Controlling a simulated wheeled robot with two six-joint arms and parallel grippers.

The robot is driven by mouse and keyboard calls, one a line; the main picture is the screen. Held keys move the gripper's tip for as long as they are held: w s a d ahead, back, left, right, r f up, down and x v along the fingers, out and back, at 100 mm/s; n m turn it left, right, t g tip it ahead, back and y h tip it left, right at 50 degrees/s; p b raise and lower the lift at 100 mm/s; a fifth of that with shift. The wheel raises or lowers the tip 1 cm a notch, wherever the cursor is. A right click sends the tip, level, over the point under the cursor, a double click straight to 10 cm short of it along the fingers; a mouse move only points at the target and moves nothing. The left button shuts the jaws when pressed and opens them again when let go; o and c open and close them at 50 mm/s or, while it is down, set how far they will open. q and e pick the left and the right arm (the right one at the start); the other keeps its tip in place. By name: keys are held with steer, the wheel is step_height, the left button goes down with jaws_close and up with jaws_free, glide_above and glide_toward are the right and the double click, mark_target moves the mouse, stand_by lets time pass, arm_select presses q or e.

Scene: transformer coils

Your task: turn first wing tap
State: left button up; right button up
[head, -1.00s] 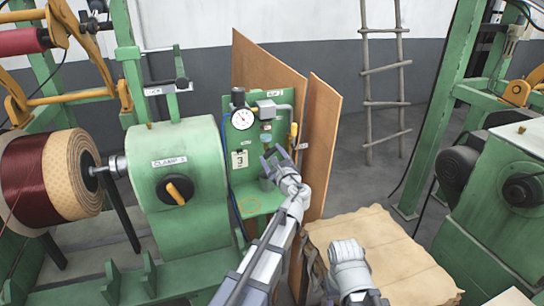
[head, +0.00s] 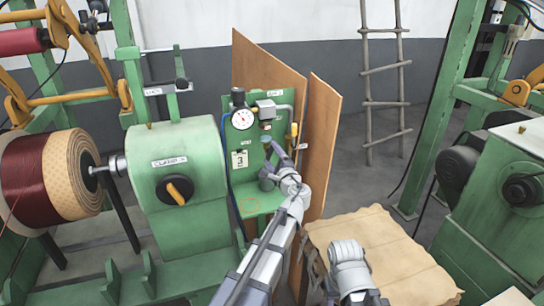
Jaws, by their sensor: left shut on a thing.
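The green panel (head: 229,104) carries a round white gauge (head: 243,119), a grey box (head: 266,109) with a pipe, and a tag marked 3 (head: 240,159). My left gripper (head: 271,152) is at the panel's right half, below the grey box, with its jaws shut. The first wing tap is mostly hidden behind the jaws, which are shut on it. A small grey cup-like part (head: 266,181) sits just below the jaws. My right arm shows at the bottom centre, but its fingers are not in view.
A green clamp housing (head: 180,150) with a black and yellow knob (head: 175,189) stands left of the panel. Brown boards (head: 320,140) stand close on its right. A cloth-covered surface (head: 385,250) lies at lower right. A ladder (head: 384,85) leans behind.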

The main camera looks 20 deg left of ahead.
arm_select(q)
steer(key=shift+n, duration=2.2)
steer(key=o, duration=1.3)
steer(key=shift+v, duration=3.9)
steer(key=shift+d, duration=0.1)
